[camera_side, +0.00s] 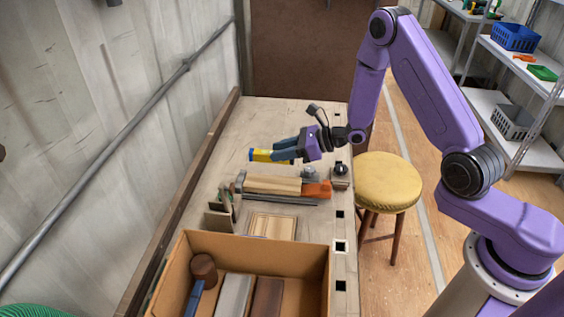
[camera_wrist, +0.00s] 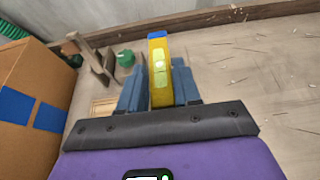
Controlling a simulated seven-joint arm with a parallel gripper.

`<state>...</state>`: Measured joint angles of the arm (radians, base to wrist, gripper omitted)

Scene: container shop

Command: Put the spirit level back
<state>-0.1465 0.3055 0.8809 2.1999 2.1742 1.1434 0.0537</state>
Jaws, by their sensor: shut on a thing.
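The spirit level (camera_side: 262,155) is a short yellow bar with a blue end. My gripper (camera_side: 284,151) is shut on it and holds it over the workbench (camera_side: 265,120), behind the clamped wood. In the side view its free end points left. In the wrist view the spirit level (camera_wrist: 159,62) stands between the two blue fingers of my gripper (camera_wrist: 160,85), with its pale green vial showing and its blue end away from me. The gap between the level and the bench cannot be told exactly.
A cardboard box (camera_side: 210,241) with a mallet and several blocks stands at the bench's near end. Behind it are a flat wooden panel (camera_side: 272,227), a small wooden rack (camera_side: 219,219) and wood pieces (camera_side: 272,186). A stool (camera_side: 387,181) stands right. The far bench is clear.

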